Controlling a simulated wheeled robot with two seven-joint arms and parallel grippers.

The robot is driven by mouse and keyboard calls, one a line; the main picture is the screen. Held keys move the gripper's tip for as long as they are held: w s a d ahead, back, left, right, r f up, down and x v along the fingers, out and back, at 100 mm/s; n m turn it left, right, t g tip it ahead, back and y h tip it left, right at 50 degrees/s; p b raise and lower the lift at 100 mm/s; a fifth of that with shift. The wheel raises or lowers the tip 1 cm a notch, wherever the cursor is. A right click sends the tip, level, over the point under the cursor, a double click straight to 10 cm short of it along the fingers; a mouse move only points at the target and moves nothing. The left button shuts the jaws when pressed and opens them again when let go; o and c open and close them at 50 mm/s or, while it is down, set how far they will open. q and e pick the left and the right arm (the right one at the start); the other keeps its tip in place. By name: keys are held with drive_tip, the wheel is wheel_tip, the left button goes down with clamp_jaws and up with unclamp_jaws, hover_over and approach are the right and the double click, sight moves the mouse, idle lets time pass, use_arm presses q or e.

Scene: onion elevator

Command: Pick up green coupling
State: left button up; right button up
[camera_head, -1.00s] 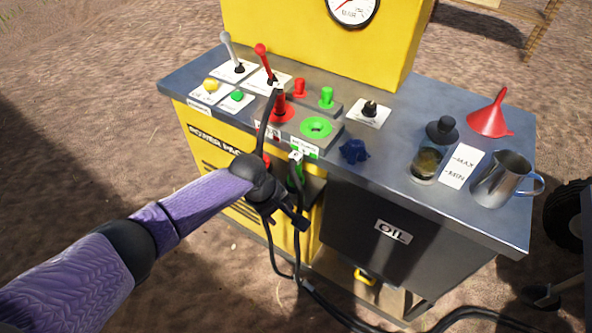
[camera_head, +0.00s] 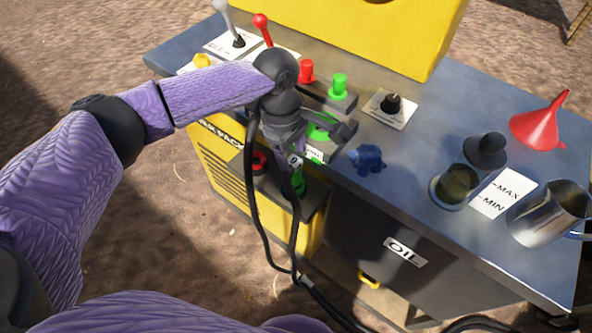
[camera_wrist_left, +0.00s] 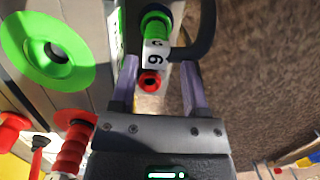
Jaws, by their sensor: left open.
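The green coupling (camera_head: 298,183) sits low on the front of the power pack, with a white numbered tag at its top. In the left wrist view the green coupling (camera_wrist_left: 155,25) and its white tag (camera_wrist_left: 156,54) show between my fingers. My left gripper (camera_head: 290,152) is open, directly above the coupling at the front edge of the console. Its fingers (camera_wrist_left: 160,68) stand on either side of the tag's line, and I cannot tell whether they touch it. My right gripper is out of view.
A red ring (camera_head: 258,163) is left of the coupling. Black hoses (camera_head: 268,235) hang down the front. A blue part (camera_head: 367,158), a red funnel (camera_head: 541,122) and a metal jug (camera_head: 548,213) stand right.

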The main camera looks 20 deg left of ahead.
sight(292, 159)
use_arm(q)
wheel_tip(292, 159, down, 6)
drive_tip(key=b, duration=0.2)
drive_tip(key=shift+w+d+r+b, duration=0.1)
drive_tip(key=shift+w+d+b, duration=0.05)
drive_tip(key=shift+b, duration=0.2)
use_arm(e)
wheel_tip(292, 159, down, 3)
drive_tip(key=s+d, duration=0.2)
use_arm(q)
clamp_jaws()
drive_tip(key=shift+r, duration=0.15)
wheel_tip(292, 159, up, 9)
drive_tip(key=p, duration=0.5)
drive_tip(key=shift+r, duration=0.45)
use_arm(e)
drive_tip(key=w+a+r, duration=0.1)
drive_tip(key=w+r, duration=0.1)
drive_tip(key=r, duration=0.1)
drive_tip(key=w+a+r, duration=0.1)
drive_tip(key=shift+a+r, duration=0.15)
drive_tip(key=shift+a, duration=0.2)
